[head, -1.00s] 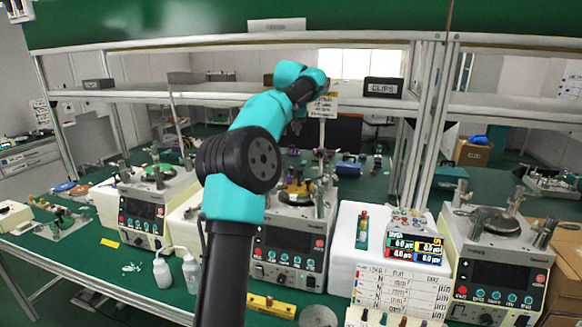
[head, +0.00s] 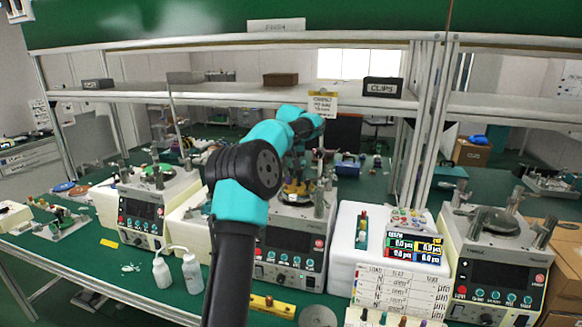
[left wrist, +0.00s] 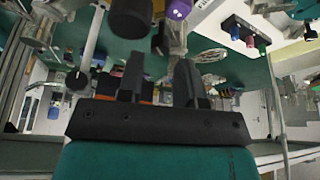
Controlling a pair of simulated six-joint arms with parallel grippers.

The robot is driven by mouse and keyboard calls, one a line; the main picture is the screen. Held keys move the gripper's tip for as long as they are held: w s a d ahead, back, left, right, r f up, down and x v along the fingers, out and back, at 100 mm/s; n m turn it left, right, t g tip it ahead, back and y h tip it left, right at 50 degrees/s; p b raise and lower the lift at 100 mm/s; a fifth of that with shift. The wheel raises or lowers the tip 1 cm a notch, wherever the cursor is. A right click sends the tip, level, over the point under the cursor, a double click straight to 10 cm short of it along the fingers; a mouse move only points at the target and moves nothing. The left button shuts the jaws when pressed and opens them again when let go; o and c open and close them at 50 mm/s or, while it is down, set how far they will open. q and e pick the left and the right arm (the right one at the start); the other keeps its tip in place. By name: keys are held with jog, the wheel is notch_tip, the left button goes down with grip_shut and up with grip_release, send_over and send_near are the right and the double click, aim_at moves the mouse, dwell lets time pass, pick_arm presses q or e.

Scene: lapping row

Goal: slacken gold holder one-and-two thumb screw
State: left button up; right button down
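The gold holder (head: 296,191) sits on the middle lapping machine (head: 290,240), partly hidden behind my left arm. Its one-and-two thumb screw cannot be made out in the head view. My left gripper (head: 293,165) hangs pointing down close above the holder, small and partly covered by my arm. In the left wrist view my left gripper (left wrist: 160,72) has its two dark fingers apart with nothing held between them. A black knob (left wrist: 130,16) and a purple knob (left wrist: 178,9) show beyond the fingertips; I cannot tell which part they belong to. My right gripper is not in view.
Other lapping machines stand left (head: 145,205) and right (head: 500,260). A white block with a colour readout (head: 412,248) is right of the middle machine. Two wash bottles (head: 176,270) stand at front left. A shelf (head: 230,97) crosses above the bench.

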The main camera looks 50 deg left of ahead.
aim_at(291, 168)
pick_arm(q)
jog(key=shift+x, duration=1.55)
grip_shut()
